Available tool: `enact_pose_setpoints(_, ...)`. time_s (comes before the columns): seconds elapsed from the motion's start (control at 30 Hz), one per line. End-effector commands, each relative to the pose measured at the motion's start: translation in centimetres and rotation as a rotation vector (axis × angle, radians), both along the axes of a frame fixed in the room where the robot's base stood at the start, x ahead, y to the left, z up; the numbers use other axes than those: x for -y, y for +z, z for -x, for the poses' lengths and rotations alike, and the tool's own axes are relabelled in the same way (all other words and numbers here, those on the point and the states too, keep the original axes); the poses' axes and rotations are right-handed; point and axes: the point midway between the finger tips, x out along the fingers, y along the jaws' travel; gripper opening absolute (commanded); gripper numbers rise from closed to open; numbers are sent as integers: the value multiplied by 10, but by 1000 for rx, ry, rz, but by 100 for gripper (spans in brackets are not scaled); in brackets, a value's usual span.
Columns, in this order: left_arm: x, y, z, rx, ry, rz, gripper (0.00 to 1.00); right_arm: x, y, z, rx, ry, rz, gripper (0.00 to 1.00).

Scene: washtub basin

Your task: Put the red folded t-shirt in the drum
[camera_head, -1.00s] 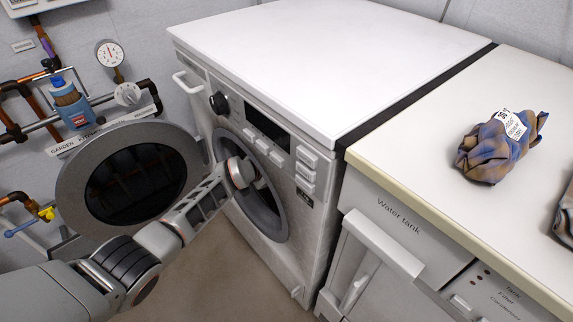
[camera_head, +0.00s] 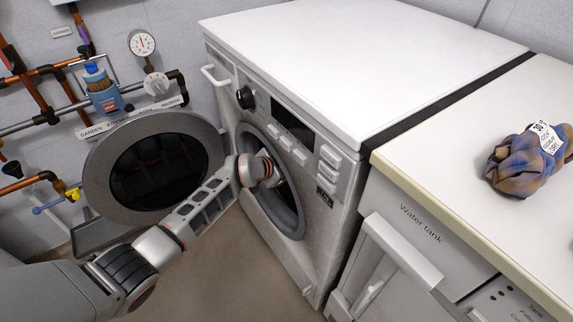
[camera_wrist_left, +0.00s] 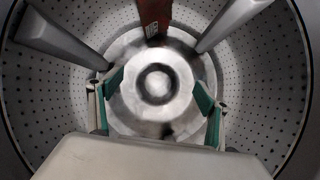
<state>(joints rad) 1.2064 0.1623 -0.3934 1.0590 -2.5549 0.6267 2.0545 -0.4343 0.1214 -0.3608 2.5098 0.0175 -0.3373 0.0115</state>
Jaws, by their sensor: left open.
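The washing machine's drum (camera_wrist_left: 62,95) fills the left wrist view, with a perforated wall and a round metal hub (camera_wrist_left: 155,82) at its back. A dark red piece with a small whitish label (camera_wrist_left: 154,16) shows at the top edge of that view, inside the drum. It looks like folded cloth, but most of it is cut off. My left gripper (camera_wrist_left: 158,95) is inside the drum with its green-padded fingers apart and nothing between them. In the head view my left arm reaches through the round drum opening (camera_head: 297,212), which hides the fingers. My right gripper is not in view.
The round door (camera_head: 100,188) stands open to the left of the opening, close beside my left arm. A blue and brown cloth bundle with a white tag (camera_head: 522,165) lies on the right-hand counter (camera_head: 430,150). Pipes and a gauge (camera_head: 142,43) are on the wall.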

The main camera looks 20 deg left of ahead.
Motion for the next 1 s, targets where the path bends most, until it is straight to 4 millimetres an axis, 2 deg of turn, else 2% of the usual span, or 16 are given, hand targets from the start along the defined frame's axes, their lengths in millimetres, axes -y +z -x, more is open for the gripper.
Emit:
enact_pose_setpoints(0.53,-28,36,52,1,0,0,77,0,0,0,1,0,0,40)
enact_pose_setpoints(1.0,-32,41,59,1,0,-1,77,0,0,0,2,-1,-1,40)
